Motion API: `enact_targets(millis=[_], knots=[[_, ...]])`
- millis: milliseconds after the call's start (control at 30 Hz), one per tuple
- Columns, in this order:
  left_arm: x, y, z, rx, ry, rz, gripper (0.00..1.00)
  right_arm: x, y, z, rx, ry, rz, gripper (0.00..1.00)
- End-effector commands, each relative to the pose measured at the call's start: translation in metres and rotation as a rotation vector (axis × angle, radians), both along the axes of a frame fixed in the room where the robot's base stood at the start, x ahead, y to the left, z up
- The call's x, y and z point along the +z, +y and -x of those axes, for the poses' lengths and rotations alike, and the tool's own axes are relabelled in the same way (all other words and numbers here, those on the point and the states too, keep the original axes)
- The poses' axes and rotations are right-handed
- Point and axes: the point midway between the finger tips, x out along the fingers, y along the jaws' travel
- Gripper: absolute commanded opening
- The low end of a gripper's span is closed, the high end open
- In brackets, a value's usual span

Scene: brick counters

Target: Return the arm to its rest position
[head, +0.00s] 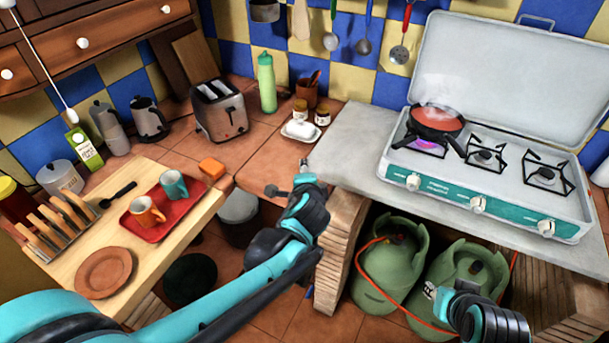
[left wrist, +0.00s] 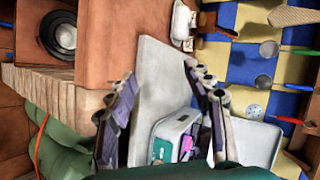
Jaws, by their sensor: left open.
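My left arm reaches in from the lower left. A teal and black part of my right arm shows at the lower right of the head view, in front of the gas bottles.
The stove (head: 490,190) carries a steaming red pan (head: 437,119) over a lit burner. A red tray (head: 160,228) with two cups is on the wooden counter (head: 215,200). Green gas bottles (head: 388,265) stand below the grey slab (head: 345,150). A toaster (head: 219,108) stands further back.

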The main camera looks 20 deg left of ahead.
Motion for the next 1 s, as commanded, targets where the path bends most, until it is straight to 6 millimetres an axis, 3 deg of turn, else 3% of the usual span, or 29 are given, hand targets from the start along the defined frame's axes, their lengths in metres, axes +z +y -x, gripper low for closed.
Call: enact_targets(millis=[467, 567, 733, 900, 1000], knots=[[0.0, 0.003, 0.006, 0.018, 0.004, 0.031, 0.52, 0.0, 0.0, 0.0, 0.0, 0.0, 0.0, 0.32], [-0.002, 0.01, 0.026, 0.087, 0.019, 0.149, 0.52, 0.0, 0.0, 0.0, 0.0, 0.0, 0.0, 0.32], [-0.012, 0.02, 0.092, 0.309, 0.068, 0.517, 0.52, 0.0, 0.0, 0.0, 0.0, 0.0, 0.0, 0.32], [-0.027, 0.012, 0.155, 0.535, 0.122, 0.865, 0.52, 0.0, 0.0, 0.0, 0.0, 0.0, 0.0, 0.32], [-0.033, 0.004, 0.179, 0.629, 0.148, 1.005, 0.52, 0.0, 0.0, 0.0, 0.0, 0.0, 0.0, 0.32]])
